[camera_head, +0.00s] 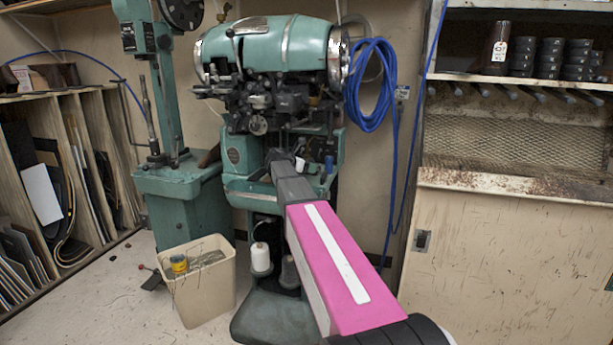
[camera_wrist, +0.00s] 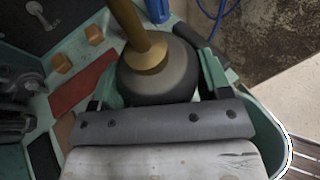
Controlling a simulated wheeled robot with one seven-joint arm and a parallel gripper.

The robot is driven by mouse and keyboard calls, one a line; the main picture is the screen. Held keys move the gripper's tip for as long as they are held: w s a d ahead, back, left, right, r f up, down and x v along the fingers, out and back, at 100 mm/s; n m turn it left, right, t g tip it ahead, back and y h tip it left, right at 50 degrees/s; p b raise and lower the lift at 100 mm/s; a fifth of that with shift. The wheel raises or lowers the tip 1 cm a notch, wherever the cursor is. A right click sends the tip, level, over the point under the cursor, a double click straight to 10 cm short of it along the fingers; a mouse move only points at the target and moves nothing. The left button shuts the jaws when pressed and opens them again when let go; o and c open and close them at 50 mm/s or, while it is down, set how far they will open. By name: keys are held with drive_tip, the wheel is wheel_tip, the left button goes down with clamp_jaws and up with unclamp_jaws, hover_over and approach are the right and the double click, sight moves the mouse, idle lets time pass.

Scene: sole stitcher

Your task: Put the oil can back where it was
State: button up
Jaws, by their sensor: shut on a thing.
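The oil can (camera_wrist: 158,82) has a round dark grey body and a brass spout in the wrist view. The spout rises toward the top of that view. My gripper (camera_wrist: 160,72) is shut on the can's body, with one green finger on each side. The can is over or on the green work surface of the stitcher; I cannot tell whether its base touches. In the head view my gripper (camera_head: 282,158) reaches to the front of the green stitching machine (camera_head: 270,50). My arm hides most of the can there.
Small wooden blocks (camera_wrist: 62,62) and a red strip (camera_wrist: 82,86) lie left of the can. A blue object (camera_wrist: 158,9) stands behind it. A beige bin (camera_head: 205,290) and a white thread spool (camera_head: 261,258) are below. Blue hose (camera_head: 370,85) hangs at the right.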

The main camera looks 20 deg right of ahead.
wheel_tip(320, 180, down, 3)
drive_tip(key=shift+f, duration=0.2)
drive_tip(key=shift+w+d+f, duration=0.15)
drive_tip(key=shift+w+f, duration=0.05)
drive_tip(key=shift+f, duration=0.1)
drive_tip(key=shift+f, duration=0.1)
drive_tip(key=o, duration=0.9)
drive_tip(key=shift+c, duration=0.2)
drive_tip(key=shift+s, duration=0.1)
drive_tip(key=v, duration=1.2)
